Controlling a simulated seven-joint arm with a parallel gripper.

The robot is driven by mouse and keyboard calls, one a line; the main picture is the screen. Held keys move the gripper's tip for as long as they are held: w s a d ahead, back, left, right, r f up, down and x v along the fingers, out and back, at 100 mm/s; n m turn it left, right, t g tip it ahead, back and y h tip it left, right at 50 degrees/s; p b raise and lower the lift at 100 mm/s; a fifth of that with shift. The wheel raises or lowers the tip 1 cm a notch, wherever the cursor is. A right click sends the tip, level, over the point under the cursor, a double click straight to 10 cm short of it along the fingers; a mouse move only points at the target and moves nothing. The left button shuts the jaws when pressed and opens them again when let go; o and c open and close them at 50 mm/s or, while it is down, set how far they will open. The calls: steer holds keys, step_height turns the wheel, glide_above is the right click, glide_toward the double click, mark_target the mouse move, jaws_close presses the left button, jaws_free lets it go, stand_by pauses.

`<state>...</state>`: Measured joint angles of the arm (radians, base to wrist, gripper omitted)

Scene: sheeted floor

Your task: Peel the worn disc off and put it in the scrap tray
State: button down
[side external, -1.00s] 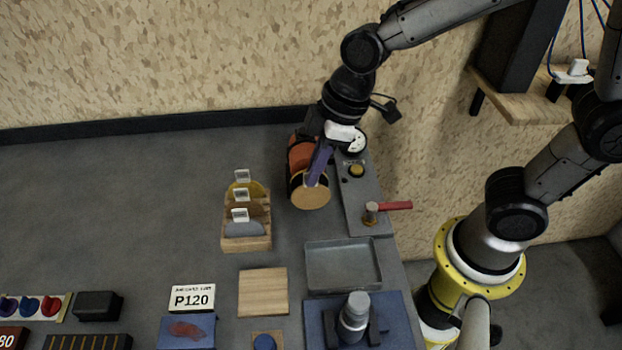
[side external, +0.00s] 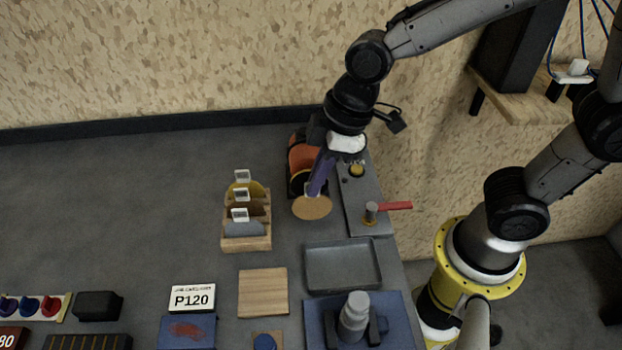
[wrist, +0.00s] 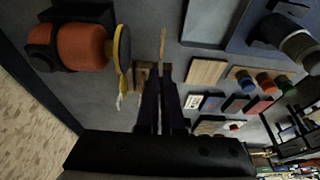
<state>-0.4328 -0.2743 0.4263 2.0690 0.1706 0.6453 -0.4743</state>
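My gripper (side external: 318,188) is shut on the rim of a round tan disc (side external: 312,207), which is held in the air just in front of the orange sander (side external: 303,158). In the wrist view the disc (wrist: 163,48) shows nearly edge-on between the fingertips (wrist: 160,72). The sander (wrist: 75,47) lies on its side there, its yellowish round pad (wrist: 123,60) apart from the disc. The pad is partly hidden by my gripper in the side view. A shallow grey metal tray (side external: 343,263), empty, sits nearer the camera and right of the disc.
A wooden rack (side external: 246,242) with several tagged discs stands left of the disc. A grey plate (side external: 358,205) with a yellow button and red-handled clamp lies to the right. A wooden block (side external: 262,292), P120 card (side external: 192,298) and blue board (side external: 315,320) lie nearer the camera.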

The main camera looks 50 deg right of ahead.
steer(key=shift+s+a, duration=1.4)
steer(key=w+d+r+m+h, duration=0.1)
steer(key=w+r+m, duration=0.25)
steer(key=w, duration=0.35)
steer(key=w+d+r+m+t, duration=0.1)
steer(key=w+d+r+m, duration=0.1)
steer(key=w+r, duration=0.35)
steer(key=w+d+r+m+h, duration=0.1)
steer(key=w+r+m, duration=0.15)
steer(key=w, duration=0.55)
steer(key=d+f+m+h, duration=0.1)
steer(key=d+f+m, duration=0.3)
steer(key=d+f, duration=0.8)
steer(key=shift+d+f, duration=0.35)
steer(key=shift+d, duration=0.7)
